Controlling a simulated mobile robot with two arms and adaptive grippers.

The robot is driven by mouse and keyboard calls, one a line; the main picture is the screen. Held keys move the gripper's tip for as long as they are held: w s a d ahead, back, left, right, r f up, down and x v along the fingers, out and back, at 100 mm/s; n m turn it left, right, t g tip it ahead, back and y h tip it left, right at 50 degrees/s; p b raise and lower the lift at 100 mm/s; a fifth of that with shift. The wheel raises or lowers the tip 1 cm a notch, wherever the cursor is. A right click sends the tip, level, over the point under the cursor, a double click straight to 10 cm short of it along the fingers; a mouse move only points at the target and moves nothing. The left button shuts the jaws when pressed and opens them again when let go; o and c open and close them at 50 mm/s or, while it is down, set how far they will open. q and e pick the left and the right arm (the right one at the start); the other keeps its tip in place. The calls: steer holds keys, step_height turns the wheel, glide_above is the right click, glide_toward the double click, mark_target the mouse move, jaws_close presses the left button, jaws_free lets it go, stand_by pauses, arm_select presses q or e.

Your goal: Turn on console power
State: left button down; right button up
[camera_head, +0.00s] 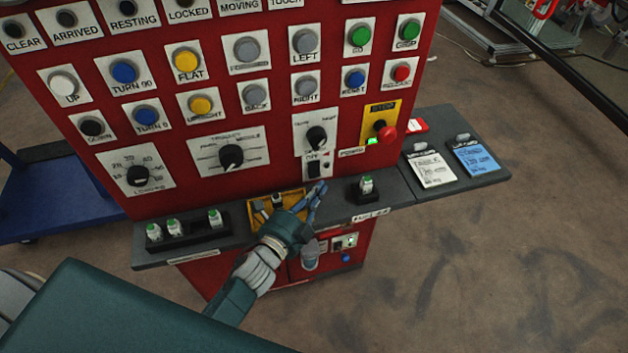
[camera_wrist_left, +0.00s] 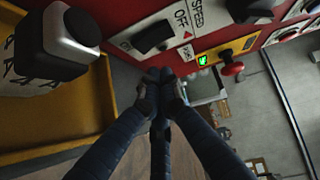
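The red console (camera_head: 270,100) carries rows of labelled buttons and knobs. A black switch (camera_head: 313,168) sits on a white plate marked OFF, low on the panel. It also shows in the left wrist view (camera_wrist_left: 155,37). Right of it a small green light (camera_head: 372,141) is lit, near a POWER label (camera_head: 352,152); the light also shows in the left wrist view (camera_wrist_left: 202,60). My left gripper (camera_head: 318,190) is just below the black switch, apart from it. Its fingertips come together in the left wrist view (camera_wrist_left: 157,77), with nothing visible between them. My right gripper is not in view.
A red stop button (camera_head: 387,132) on a yellow plate is beside the green light. A yellow tray (camera_head: 262,217) is on the grey ledge (camera_head: 407,190) beside my gripper. Several green-capped items stand on the ledge. Cards lie at right. A blue cart (camera_head: 60,200) is at left.

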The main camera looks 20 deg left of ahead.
mark_target(314, 170)
arm_select(q)
steer(key=shift+w+a+f, duration=0.1)
steer(key=shift+w+a, duration=0.6)
steer(key=shift+w, duration=0.1)
steer(key=shift+w+a+f, duration=0.1)
steer(key=shift+w+a, duration=0.05)
steer(key=shift+w, duration=0.1)
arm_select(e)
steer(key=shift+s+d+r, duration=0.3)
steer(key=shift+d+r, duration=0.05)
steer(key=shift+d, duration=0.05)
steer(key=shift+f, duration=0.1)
